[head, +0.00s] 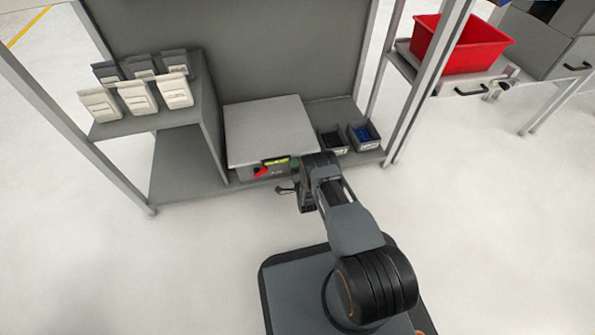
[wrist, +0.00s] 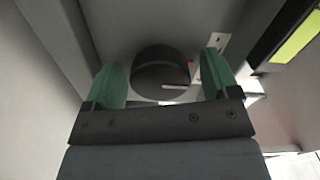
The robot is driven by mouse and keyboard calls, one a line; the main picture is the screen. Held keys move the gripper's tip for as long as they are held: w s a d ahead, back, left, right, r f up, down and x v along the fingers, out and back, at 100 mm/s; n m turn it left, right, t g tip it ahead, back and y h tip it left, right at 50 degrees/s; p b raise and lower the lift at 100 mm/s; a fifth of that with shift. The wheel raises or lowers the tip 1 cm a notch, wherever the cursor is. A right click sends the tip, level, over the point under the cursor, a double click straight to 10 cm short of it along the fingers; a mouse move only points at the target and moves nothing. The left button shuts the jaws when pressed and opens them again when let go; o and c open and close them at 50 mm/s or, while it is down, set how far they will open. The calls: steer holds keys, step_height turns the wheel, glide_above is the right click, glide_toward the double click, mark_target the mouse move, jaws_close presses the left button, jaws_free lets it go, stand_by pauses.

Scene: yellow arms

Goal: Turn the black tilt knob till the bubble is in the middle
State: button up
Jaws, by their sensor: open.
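The black tilt knob (wrist: 160,72) shows in the wrist view between the two green fingers of my gripper (wrist: 164,78). The gripper is open, with a finger on each side of the knob; I cannot tell whether either touches it. A pale line marks the knob's right side. In the head view my arm hides the knob. A yellow-green strip, likely the bubble level (head: 276,161), is on the front of the grey box (head: 270,130). Part of it shows at the wrist view's right edge (wrist: 298,40). No bubble can be made out.
A red part (head: 262,171) sticks out from the box front beside the strip. Small bins (head: 363,136) stand right of the box. Several pale and dark containers (head: 137,97) stand on the left shelf. A red crate (head: 462,45) is at the right, beyond a rack post.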

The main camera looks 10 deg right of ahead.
steer(key=s+p, duration=0.5)
steer(key=s, duration=0.8)
steer(key=shift+s, duration=0.4)
